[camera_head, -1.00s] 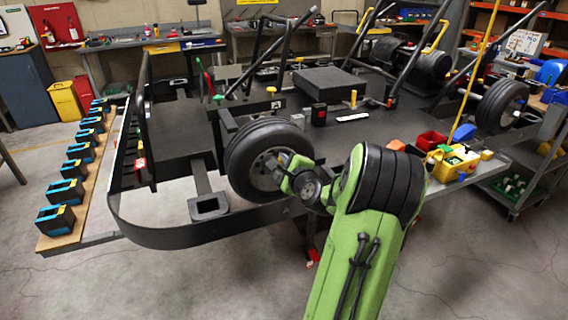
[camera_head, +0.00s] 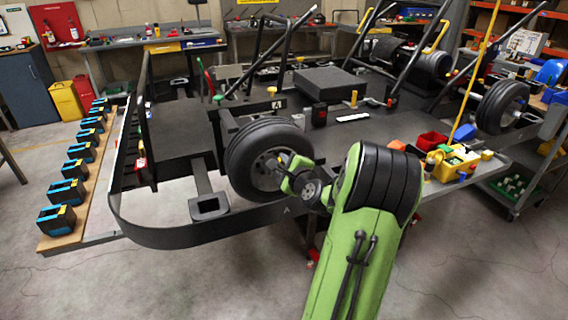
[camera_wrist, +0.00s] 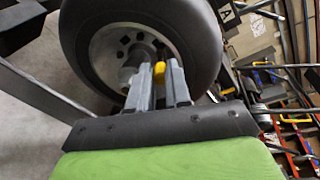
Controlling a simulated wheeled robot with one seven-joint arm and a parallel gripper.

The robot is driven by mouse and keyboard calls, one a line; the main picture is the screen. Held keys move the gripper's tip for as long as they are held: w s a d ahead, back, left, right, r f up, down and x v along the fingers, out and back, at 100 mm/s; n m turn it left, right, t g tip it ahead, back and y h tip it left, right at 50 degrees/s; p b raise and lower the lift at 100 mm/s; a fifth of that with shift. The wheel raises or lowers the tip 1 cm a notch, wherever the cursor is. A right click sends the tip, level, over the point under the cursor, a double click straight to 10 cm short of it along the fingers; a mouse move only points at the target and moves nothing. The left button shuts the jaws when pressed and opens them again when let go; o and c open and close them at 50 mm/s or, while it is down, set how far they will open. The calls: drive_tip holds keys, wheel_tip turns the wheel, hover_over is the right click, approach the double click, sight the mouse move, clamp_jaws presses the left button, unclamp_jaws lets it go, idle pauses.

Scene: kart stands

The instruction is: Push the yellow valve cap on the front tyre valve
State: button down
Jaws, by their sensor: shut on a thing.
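The front tyre (camera_head: 268,158) is a black tyre on a grey rim, mounted at the near side of the kart. It also fills the top of the wrist view (camera_wrist: 207,45). My gripper (camera_head: 281,162) reaches to the rim face from the right. In the wrist view my gripper (camera_wrist: 158,75) is shut on the small yellow valve cap (camera_wrist: 159,70), which shows between the two grey fingers in front of the rim. The valve stem is hidden, so I cannot tell whether the cap is seated on it.
The kart frame's black bumper (camera_head: 165,236) curves around the front left. A board with several blue-and-black holders (camera_head: 62,222) lies at the left. The near floor is clear.

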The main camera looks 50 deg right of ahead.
drive_tip(key=shift+p+x, duration=0.6)
drive_tip(key=shift+x, duration=0.8)
drive_tip(key=c, duration=1)
unclamp_jaws()
drive_tip(key=v, duration=1.5)
drive_tip(key=shift+s+a+r+b, duration=0.1)
drive_tip(key=shift+s+a+b, duration=0.1)
drive_tip(key=shift+s+b, duration=0.1)
